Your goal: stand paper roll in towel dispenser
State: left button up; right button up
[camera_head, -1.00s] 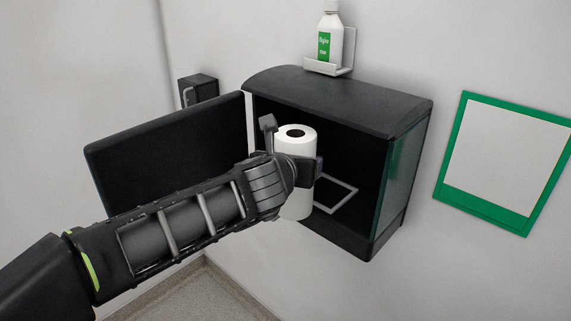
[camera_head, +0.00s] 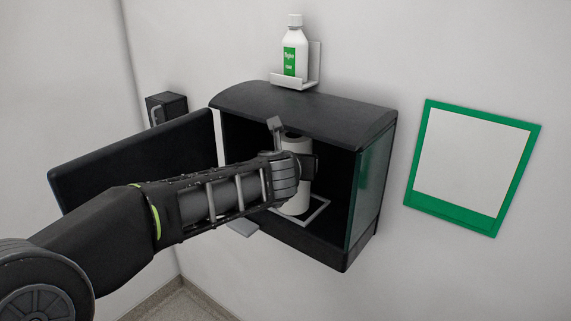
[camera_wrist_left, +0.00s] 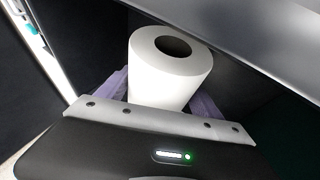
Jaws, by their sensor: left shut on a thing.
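The white paper roll (camera_head: 296,190) is upright inside the open black towel dispenser (camera_head: 310,102) in the head view. My left gripper (camera_head: 294,166) is shut on the roll, with its fingers on either side of it. In the left wrist view the roll (camera_wrist_left: 170,72) stands between my fingers, its dark core hole facing up. A light grey square outline (camera_head: 318,212) marks the dispenser floor, and the roll's lower end is over or within it. I cannot tell whether the roll's bottom touches the floor. My right gripper is not in view.
The dispenser's black door (camera_head: 135,160) hangs open to the left. A white bottle with a green label (camera_head: 295,55) sits on a holder above the dispenser. A green-framed board (camera_head: 472,165) is on the wall at right. A small black box (camera_head: 167,107) is behind the door.

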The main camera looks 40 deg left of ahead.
pick_arm(q)
jog(key=shift+w+f+b, duration=0.65)
jog(key=shift+w+f, duration=0.15)
jog(key=shift+w, duration=0.15)
jog(key=o, duration=1.8)
jog(key=shift+f, duration=0.1)
jog(key=v, duration=0.4)
jog(key=r+v, duration=0.1)
jog(key=v, duration=0.3)
jog(key=shift+w+r, duration=0.1)
